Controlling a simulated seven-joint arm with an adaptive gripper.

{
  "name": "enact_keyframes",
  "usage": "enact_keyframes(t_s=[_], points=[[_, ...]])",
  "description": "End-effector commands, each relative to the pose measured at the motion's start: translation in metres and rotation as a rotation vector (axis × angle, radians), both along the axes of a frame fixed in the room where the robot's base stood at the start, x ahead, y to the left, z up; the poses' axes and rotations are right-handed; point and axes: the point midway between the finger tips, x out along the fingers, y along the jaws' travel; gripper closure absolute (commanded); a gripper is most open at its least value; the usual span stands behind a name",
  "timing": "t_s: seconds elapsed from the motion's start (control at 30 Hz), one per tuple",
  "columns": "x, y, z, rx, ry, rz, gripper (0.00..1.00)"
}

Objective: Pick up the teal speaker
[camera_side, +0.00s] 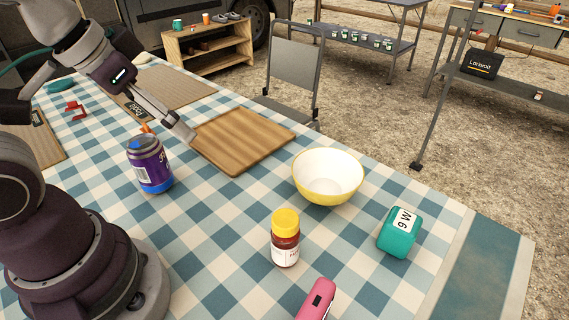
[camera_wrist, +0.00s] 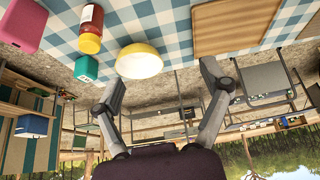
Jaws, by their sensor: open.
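A teal block with a white label (camera_side: 398,232) stands near the right end of the checked tablecloth, right of the yellow bowl; I cannot tell from its form whether it is the speaker. It also shows in the wrist view (camera_wrist: 86,68). A second teal thing (camera_side: 67,110), low and rounded, lies at the far left of the table; it is too small to identify. My gripper (camera_side: 178,126) is above the table by the wooden board's left edge, well away from the teal block. In the wrist view its two fingers (camera_wrist: 162,82) are spread apart with nothing between them.
A yellow bowl (camera_side: 327,177), a yellow-capped bottle (camera_side: 285,238) and a pink object (camera_side: 317,300) stand near the teal block. A wooden board (camera_side: 243,140) lies on the cloth. A purple can (camera_side: 149,165) stands near my base. A folding chair (camera_side: 294,70) is beyond the table.

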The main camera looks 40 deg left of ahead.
Motion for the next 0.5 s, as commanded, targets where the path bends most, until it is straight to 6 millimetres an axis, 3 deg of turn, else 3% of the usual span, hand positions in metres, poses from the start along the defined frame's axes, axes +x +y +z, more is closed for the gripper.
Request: enact_keyframes(t_s=[0.37, 0.5], points=[[0.001, 0.0, 0.0, 0.001, 0.001, -0.005, 0.09], [0.024, -0.013, 0.01, 0.047, 0.02, -0.149, 0.09]])
